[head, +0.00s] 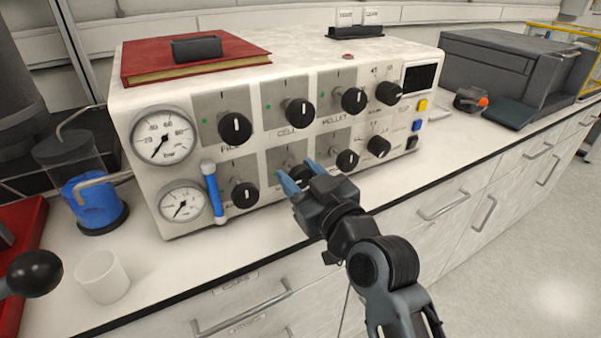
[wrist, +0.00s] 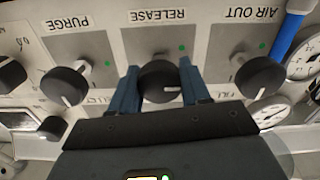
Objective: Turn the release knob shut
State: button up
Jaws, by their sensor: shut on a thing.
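The black round release knob (wrist: 158,82) sits under the label RELEASE, which reads upside down in the wrist view. Its white pointer mark lies roughly sideways, toward the right of that view; a green dot is on the plate beside it. In the head view the knob (head: 297,175) is in the lower row of the panel, partly hidden by my fingers. My gripper (head: 300,173) reaches the panel from the front, with its blue fingers on either side of the knob. In the wrist view my gripper (wrist: 157,76) is shut on the knob.
The AIR OUT knob (wrist: 259,77) and PURGE knob (wrist: 66,85) flank the release knob closely. Other knobs fill the upper row. Gauges (head: 162,136) and a blue tube (head: 214,192) are at the panel's left. A white cup (head: 102,277) stands on the counter.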

jog(key=m+p, duration=0.1)
jog(key=m, duration=0.3)
jog(key=shift+r+m+p, duration=0.1)
jog(key=shift+m+p, duration=0.2)
jog(key=m+p, duration=0.2)
jog(key=m, duration=0.2)
jog(key=m+p, duration=0.2)
jog(key=m, duration=0.3)
jog(key=shift+w+d+m+p, duration=0.1)
jog(key=shift+m+p, duration=0.9)
jog(key=shift+m, duration=0.9)
jog(key=o, duration=1.1)
jog(key=shift+c, duration=0.2)
